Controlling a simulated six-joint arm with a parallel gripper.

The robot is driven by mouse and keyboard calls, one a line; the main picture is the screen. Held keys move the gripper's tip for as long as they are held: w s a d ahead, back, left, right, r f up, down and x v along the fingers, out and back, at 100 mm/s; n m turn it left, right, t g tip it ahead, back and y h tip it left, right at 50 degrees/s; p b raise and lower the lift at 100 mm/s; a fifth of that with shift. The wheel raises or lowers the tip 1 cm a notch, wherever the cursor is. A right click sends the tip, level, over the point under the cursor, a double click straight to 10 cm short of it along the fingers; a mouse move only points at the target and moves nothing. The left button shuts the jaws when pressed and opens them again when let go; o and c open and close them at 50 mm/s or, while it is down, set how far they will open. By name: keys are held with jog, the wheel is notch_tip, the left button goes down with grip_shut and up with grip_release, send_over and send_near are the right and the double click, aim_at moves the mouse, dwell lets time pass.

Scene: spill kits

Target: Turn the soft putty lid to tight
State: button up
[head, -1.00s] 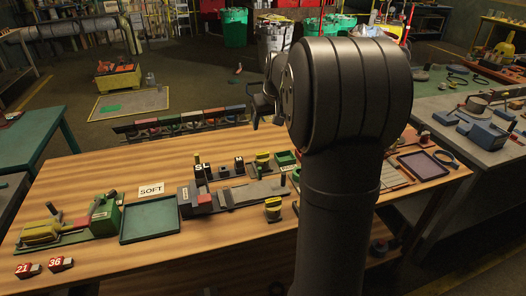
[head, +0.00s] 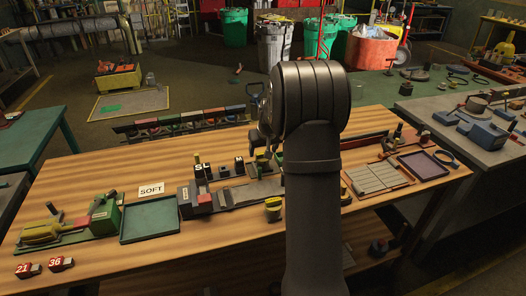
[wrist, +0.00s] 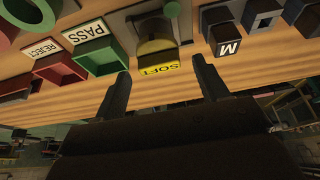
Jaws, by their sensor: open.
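The soft putty pot (wrist: 158,47) is yellow with a dark greenish top and an upside-down SOFT label in the wrist view. I cannot make out how far the lid is turned. In the head view my gripper (head: 262,148) hangs over the back of the table, beside my dark arm, and largely hides the pot.
In the wrist view, a green PASS bin (wrist: 92,50) and a red REJECT bin (wrist: 50,70) stand left of the pot, and a dark M block (wrist: 224,38) stands right. In the head view, a SOFT card (head: 152,189) lies behind a green tray (head: 150,221).

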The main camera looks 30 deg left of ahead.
jog(key=shift+w+a+f, duration=0.15)
jog(key=shift+f, duration=0.35)
jog(key=c, duration=1)
